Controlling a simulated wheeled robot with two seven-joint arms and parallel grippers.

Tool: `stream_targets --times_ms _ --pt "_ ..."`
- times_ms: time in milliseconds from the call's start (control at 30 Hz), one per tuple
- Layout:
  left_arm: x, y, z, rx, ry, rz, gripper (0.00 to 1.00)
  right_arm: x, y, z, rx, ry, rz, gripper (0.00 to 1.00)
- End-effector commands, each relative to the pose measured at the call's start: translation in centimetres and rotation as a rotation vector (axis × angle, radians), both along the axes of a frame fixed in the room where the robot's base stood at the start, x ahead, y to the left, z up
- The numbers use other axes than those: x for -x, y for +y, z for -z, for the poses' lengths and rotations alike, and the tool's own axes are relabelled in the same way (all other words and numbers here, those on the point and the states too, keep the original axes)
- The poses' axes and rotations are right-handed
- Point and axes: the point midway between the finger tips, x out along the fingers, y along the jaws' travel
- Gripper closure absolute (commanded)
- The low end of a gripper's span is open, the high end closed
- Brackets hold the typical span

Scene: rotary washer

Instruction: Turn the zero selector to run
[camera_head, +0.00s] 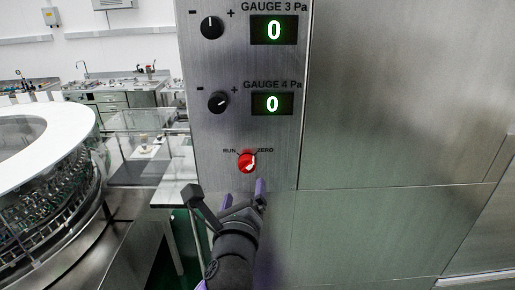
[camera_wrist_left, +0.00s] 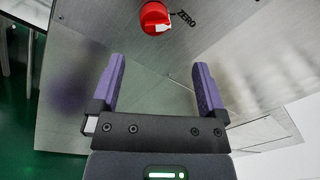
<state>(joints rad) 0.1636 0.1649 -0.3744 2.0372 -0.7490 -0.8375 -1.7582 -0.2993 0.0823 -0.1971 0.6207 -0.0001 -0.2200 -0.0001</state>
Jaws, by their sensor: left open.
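The zero selector (camera_head: 247,163) is a red round knob with a white pointer mark, low on the steel panel (camera_head: 210,140). Labels RUN and ZERO stand above it at left and right. Its white mark lies toward the ZERO side. In the left wrist view the red knob (camera_wrist_left: 155,17) is at the top, with ZERO beside it. My left gripper (camera_head: 243,188) is just below the knob, open and empty. Its two purple fingers (camera_wrist_left: 160,85) are apart and point toward the panel, with the knob beyond their tips. My right gripper is out of view.
Above the selector are two black knobs, the upper (camera_head: 212,27) and lower (camera_head: 218,102), beside displays for gauge 3 (camera_head: 274,30) and gauge 4 (camera_head: 272,104), both reading 0. A round washer (camera_head: 60,165) stands at left. Flat steel panelling (camera_head: 400,100) lies to the right.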

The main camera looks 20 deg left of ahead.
Motion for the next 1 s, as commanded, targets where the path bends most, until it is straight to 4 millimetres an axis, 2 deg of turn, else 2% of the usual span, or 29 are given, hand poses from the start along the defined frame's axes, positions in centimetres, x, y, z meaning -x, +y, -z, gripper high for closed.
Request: stream_targets --times_ms 233,400,533,800,1000 --pt "-5.6 1.1 0.1 0.001 0.001 -0.002 0.05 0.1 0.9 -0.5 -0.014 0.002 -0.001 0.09" --pt "-8.2 1.6 0.2 0.003 0.002 -0.001 0.05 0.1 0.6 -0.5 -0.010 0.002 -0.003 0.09" --pt "-9.1 1.7 0.3 0.004 0.002 0.001 0.05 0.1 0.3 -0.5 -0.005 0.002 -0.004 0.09" --pt "-9.3 1.8 0.3 0.005 0.003 0.001 0.05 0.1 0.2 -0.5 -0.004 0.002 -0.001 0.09" --pt "-9.3 1.8 0.3 0.005 0.003 0.001 0.48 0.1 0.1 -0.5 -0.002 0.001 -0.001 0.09"
